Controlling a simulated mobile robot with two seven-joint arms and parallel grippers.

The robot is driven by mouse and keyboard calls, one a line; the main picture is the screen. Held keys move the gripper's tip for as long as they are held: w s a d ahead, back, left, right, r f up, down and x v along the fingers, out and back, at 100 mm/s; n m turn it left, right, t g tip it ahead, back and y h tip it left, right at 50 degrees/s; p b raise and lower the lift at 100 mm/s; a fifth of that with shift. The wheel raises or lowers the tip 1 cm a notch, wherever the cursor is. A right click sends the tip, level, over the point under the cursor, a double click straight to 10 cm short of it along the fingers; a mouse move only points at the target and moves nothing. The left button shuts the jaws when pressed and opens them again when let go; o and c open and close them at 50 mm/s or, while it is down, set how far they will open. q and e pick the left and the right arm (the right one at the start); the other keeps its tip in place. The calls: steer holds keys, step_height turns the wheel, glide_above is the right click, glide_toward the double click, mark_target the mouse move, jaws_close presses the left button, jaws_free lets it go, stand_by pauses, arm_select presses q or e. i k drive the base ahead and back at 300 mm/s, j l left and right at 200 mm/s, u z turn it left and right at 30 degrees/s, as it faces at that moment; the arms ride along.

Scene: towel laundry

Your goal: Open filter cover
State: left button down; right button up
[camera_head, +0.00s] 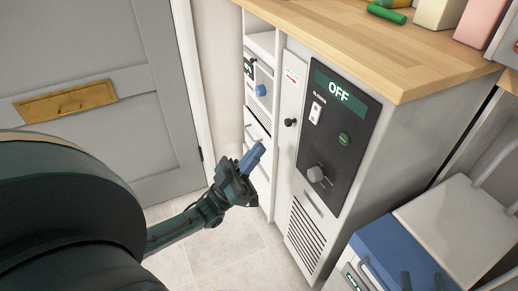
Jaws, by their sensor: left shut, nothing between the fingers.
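A white machine front under the wooden counter has a louvred lower panel (305,238), which looks like the filter cover. It sits flush in the front, with a small slot-like handle (313,204) above the slats. My left gripper (253,156) has blue fingertips and is shut and empty. It is in front of the narrow cabinet, to the left of and higher in the picture than the louvred panel, and no contact with the panel shows. My right gripper is not in view.
A black control panel (322,182) shows "OFF", with a knob (317,173) and a green button (344,139). The wooden counter (400,45) carries several items at top right. A blue-topped white box (385,240) stands at lower right. A grey door (90,60) is at left; tiled floor lies between.

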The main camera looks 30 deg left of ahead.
mark_target(295, 70)
steer(key=k+j, duration=0.75)
steer(key=k, duration=0.1)
